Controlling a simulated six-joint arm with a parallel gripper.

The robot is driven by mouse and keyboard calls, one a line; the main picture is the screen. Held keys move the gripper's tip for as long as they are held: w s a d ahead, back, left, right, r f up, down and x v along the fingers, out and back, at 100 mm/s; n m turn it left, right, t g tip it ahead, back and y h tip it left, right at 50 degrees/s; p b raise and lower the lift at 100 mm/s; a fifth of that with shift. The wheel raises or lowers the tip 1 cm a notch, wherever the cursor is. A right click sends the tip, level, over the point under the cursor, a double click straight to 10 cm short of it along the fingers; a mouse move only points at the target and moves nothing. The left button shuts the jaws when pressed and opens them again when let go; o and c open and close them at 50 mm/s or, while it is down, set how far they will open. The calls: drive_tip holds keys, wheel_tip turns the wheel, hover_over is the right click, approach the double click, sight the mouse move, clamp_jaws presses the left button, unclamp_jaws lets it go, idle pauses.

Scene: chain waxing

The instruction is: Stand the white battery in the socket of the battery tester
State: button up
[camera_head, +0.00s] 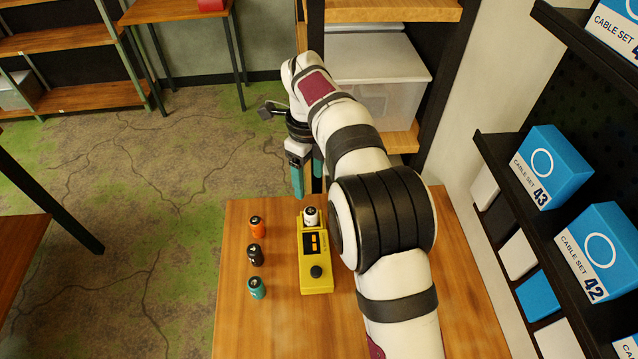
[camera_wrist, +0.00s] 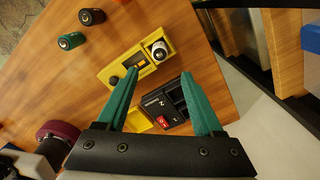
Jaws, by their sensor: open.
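The yellow battery tester (camera_head: 317,276) lies on the wooden table, with a small display and a black knob. It also shows in the wrist view (camera_wrist: 112,72). The white battery (camera_head: 311,218) stands upright at the tester's far end, inside the yellow-walled socket. The wrist view shows the battery (camera_wrist: 159,50) from above, within the socket walls; its lower part is hidden. My gripper (camera_head: 308,190) is above and beyond the tester's far end. Its teal fingers are apart and empty in the wrist view (camera_wrist: 160,74), and the battery is clear of them.
Orange (camera_head: 256,225), black (camera_head: 255,254) and green (camera_head: 257,288) batteries stand in a column left of the tester. A black device with a red switch (camera_wrist: 163,121) sits beside the tester in the wrist view. Shelves with blue cable boxes (camera_head: 556,166) line the right.

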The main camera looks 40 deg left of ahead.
drive_tip(key=d+r+n, duration=0.2)
drive_tip(key=d+r, duration=0.3)
drive_tip(key=d, duration=0.6)
drive_tip(key=d+r+n, duration=0.2)
drive_tip(key=d+r, duration=0.3)
drive_tip(key=d, duration=0.6)
drive_tip(key=s+d+f+n+y, duration=0.1)
drive_tip(key=s+d+f+n, duration=0.1)
drive_tip(key=s+d, duration=0.6)
drive_tip(key=s+d+f+n, duration=0.2)
drive_tip(key=s+d+n, duration=0.3)
drive_tip(key=s+d, duration=0.3)
drive_tip(key=shift+s+d+f+y, duration=0.2)
drive_tip(key=shift+s+d+y, duration=0.15)
drive_tip(key=shift+s, duration=0.8)
